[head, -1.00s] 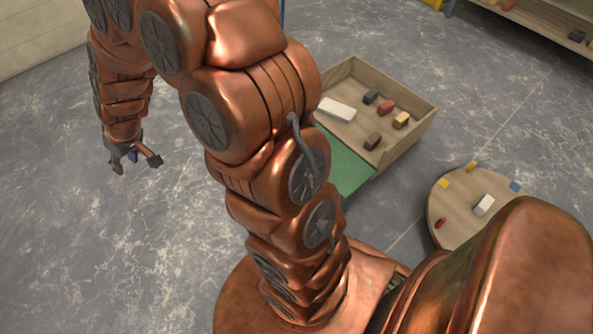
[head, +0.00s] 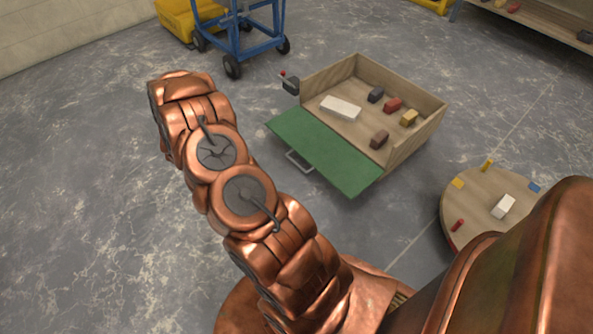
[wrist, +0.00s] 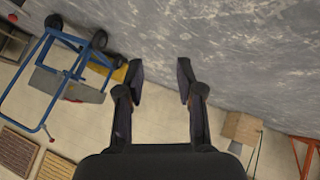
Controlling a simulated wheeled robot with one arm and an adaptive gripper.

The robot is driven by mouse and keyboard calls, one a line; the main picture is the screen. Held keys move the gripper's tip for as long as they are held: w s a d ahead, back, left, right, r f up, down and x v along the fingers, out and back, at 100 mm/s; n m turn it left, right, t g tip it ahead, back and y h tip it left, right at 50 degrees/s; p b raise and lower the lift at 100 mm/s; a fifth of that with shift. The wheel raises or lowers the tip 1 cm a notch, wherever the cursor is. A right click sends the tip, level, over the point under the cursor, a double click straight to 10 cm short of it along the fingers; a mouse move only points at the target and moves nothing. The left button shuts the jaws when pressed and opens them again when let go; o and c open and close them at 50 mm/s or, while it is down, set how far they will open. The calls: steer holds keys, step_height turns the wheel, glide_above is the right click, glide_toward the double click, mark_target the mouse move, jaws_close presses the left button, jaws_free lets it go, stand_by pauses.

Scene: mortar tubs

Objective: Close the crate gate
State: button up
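The wooden crate (head: 424,131) stands on the floor right of centre in the head view. Its green gate (head: 322,150) lies folded down and outward on the near-left side, with a grey handle (head: 298,161) at its outer edge. A dark fitting with a red tip (head: 289,84) sits at the crate's left corner. My gripper (wrist: 160,82) shows in the wrist view with its two dark fingers apart and nothing between them. In the head view my gripper is hidden behind my arm, which is left of the gate and apart from it.
Several blocks and a white brick (head: 341,108) lie inside the crate. A round wooden table (head: 476,196) with small blocks stands to the right. A blue cart (head: 240,42) and a yellow tub (head: 187,20) are at the back. Floor left of the gate is clear.

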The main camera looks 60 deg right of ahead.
steer(key=s+d+f+g+h+b, duration=0.1)
steer(key=s+d+f+h+b, duration=0.15)
steer(key=d+f, duration=0.3)
steer(key=s+d+f+h+b, duration=0.1)
steer(key=s+d+f, duration=0.25)
steer(key=f, duration=0.25)
steer(key=n+g+h+b, duration=0.2)
steer(key=g+h+b, duration=0.2)
steer(key=h+b, duration=0.3)
glide_toward(297, 164)
steer(key=d, duration=0.3)
steer(key=shift+w+d+f+b, duration=0.2)
steer(key=shift+d+f+b, duration=0.2)
steer(key=shift+d, duration=0.8)
steer(key=shift+w+d+f+b, duration=0.25)
steer(key=shift+d+b, duration=0.2)
steer(key=shift+d, duration=0.7)
steer(key=shift+w+d+f+b, duration=0.15)
steer(key=shift+d+f+b, duration=0.3)
steer(key=shift+d, duration=0.75)
jaws_close()
